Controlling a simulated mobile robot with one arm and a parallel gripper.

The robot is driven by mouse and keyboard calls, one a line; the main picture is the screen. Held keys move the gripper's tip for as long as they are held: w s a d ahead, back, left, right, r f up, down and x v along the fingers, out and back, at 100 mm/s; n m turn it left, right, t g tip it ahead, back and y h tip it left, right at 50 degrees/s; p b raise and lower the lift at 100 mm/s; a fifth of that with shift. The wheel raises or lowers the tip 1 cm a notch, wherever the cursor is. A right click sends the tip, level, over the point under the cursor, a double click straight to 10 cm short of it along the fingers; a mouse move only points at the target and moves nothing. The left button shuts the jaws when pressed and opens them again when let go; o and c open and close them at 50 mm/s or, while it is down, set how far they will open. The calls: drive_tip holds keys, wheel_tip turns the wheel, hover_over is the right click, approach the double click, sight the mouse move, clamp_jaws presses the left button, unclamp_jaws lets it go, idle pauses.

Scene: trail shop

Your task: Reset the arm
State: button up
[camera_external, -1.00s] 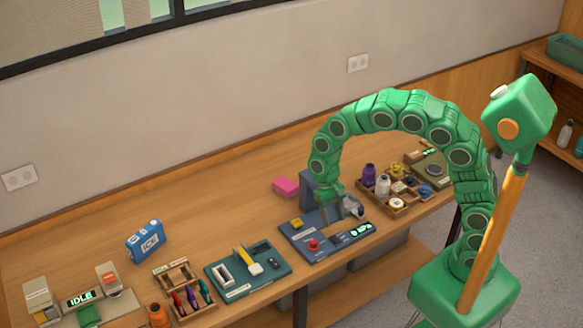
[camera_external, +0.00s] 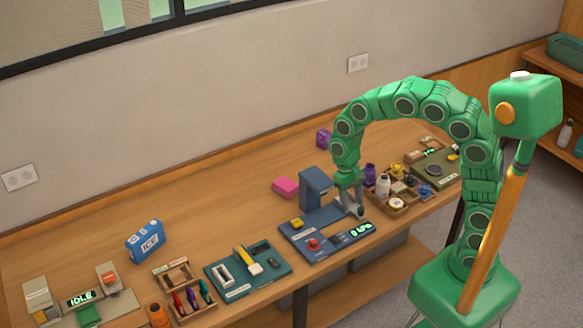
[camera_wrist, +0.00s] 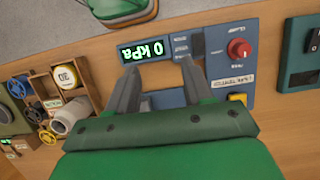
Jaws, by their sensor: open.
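My green arm arches over the right part of the bench in the external view. My gripper (camera_external: 350,206) points down above the blue panel (camera_external: 290,232), near its right side. In the wrist view my gripper (camera_wrist: 162,75) has its two grey fingers apart, with nothing between them. Beyond the fingers is the panel's display (camera_wrist: 145,50), which reads 0 kPa. A red knob (camera_wrist: 239,48) and a yellow button (camera_wrist: 237,98) sit on the same panel. I cannot tell the exact gap between the fingertips and the panel.
Right of the panel is a wooden tray (camera_external: 385,210) of bottles and spools. A pink block (camera_external: 285,187) and a purple block (camera_external: 323,139) lie behind. The bench's back left is clear.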

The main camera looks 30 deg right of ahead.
drive_tip(key=s+d+r, duration=0.3)
drive_tip(key=s+d, duration=0.7)
drive_tip(key=d, duration=0.2)
drive_tip(key=s+d+r+t, duration=0.1)
drive_tip(key=s+d+r, duration=0.3)
drive_tip(key=s+d, duration=0.6)
drive_tip(key=shift+s+d+r+t, duration=0.25)
drive_tip(key=shift+s+d+t, duration=0.05)
drive_tip(key=shift+d, duration=0.65)
